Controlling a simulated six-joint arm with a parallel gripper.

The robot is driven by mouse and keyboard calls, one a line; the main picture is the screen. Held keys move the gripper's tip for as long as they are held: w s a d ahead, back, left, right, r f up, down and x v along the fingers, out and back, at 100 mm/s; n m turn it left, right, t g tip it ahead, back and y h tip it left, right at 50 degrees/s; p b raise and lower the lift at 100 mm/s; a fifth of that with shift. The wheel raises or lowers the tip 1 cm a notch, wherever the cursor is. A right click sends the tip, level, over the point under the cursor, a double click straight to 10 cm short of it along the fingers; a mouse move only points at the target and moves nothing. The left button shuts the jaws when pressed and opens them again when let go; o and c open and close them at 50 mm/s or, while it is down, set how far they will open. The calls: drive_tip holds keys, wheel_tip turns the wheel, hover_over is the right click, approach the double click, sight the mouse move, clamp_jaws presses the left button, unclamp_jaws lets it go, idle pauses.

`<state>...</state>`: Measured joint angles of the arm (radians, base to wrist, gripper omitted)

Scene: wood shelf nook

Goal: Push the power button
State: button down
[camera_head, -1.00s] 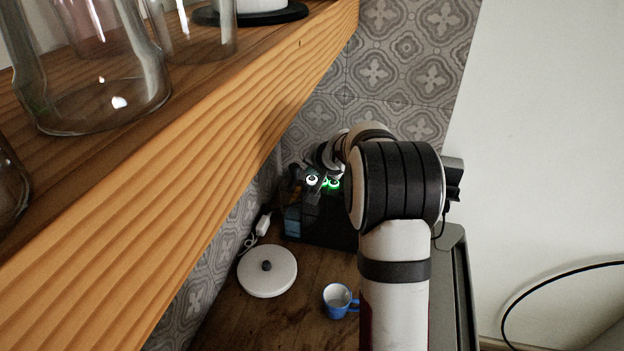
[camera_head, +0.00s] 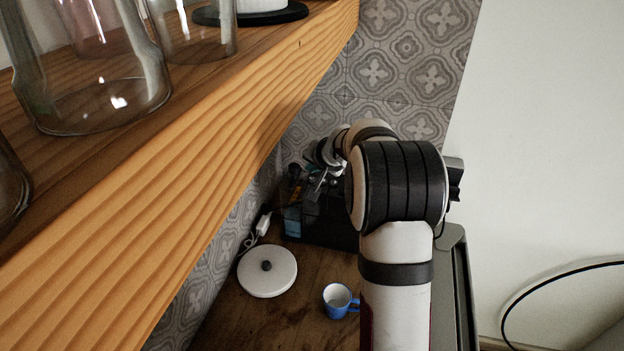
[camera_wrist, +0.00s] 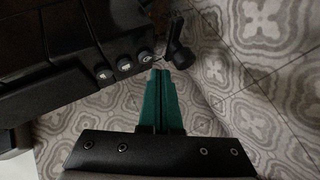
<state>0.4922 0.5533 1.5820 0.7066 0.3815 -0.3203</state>
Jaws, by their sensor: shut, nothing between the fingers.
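A dark machine (camera_head: 325,228) stands at the back of the counter under the shelf. In the wrist view its black front (camera_wrist: 45,85) carries a row of three round buttons with small pale icons: a left one (camera_wrist: 102,73), a middle one (camera_wrist: 124,65) and a right one (camera_wrist: 146,57). The icons are too small to say surely which is power. My gripper (camera_wrist: 160,73) is shut and empty, its green fingertips just below and right of the right button. Contact cannot be told. In the head view my gripper is small and partly hidden by my arm. No button glow shows.
A black knob on a thin rod (camera_wrist: 180,52) sticks out just right of the fingertips. A wooden shelf (camera_head: 190,150) with glass jars hangs at left. A white round lid (camera_head: 267,271) and blue cup (camera_head: 338,300) sit on the counter. Patterned tiles (camera_head: 395,65) stand behind.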

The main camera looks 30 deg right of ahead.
drive_tip(key=shift+r, duration=0.1)
wheel_tip(320, 180, up, 6)
drive_tip(key=shift+f, duration=0.1)
idle(0.4)
drive_tip(key=s+a+r+n+g, duration=0.1)
drive_tip(key=s+a+r+n, duration=0.35)
drive_tip(key=s+a, duration=0.35)
drive_tip(key=s+a+f+g+y, duration=0.1)
drive_tip(key=s+a+f+g, duration=0.1)
drive_tip(key=s+a, duration=0.4)
drive_tip(key=s+a+f+g+y, duration=0.1)
drive_tip(key=s+a+f+g, duration=0.2)
drive_tip(key=s, duration=1.2)
drive_tip(key=s+a+f+g+y, duration=0.1)
drive_tip(key=s+a+f+g, duration=0.1)
drive_tip(key=s+a+f, duration=0.3)
drive_tip(key=s+a+n, duration=0.1)
drive_tip(key=s+a, duration=0.3)
drive_tip(key=s, duration=0.2)
drive_tip(key=shift+g, duration=0.4)
